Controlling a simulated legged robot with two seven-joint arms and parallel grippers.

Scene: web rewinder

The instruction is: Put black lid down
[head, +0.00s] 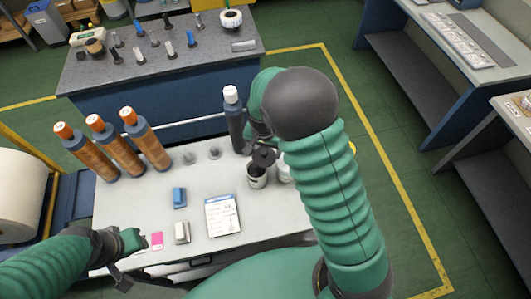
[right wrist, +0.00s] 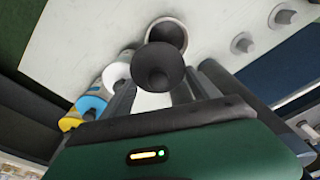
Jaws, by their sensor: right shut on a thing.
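The black lid (head: 264,157) is in my right gripper, over the table and close above an open pot (head: 257,181) with a dark inside. In the right wrist view the round black lid (right wrist: 157,62) with its knob sits between the two fingers of my right gripper (right wrist: 160,88). The lid overlaps the rim of the open pot (right wrist: 167,30) in that view; I cannot tell whether they touch. My right arm hides part of this area in the head view. My left gripper (head: 128,245) is low at the table's left front; its fingers are unclear.
A dark bottle with a white cap (head: 233,115) stands just left of my right gripper. A white container (head: 284,172) is beside the pot. Several brown bottles (head: 104,140) stand at left. A notepad (head: 222,215), blue block (head: 179,197) and pink card (head: 157,240) lie in front.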

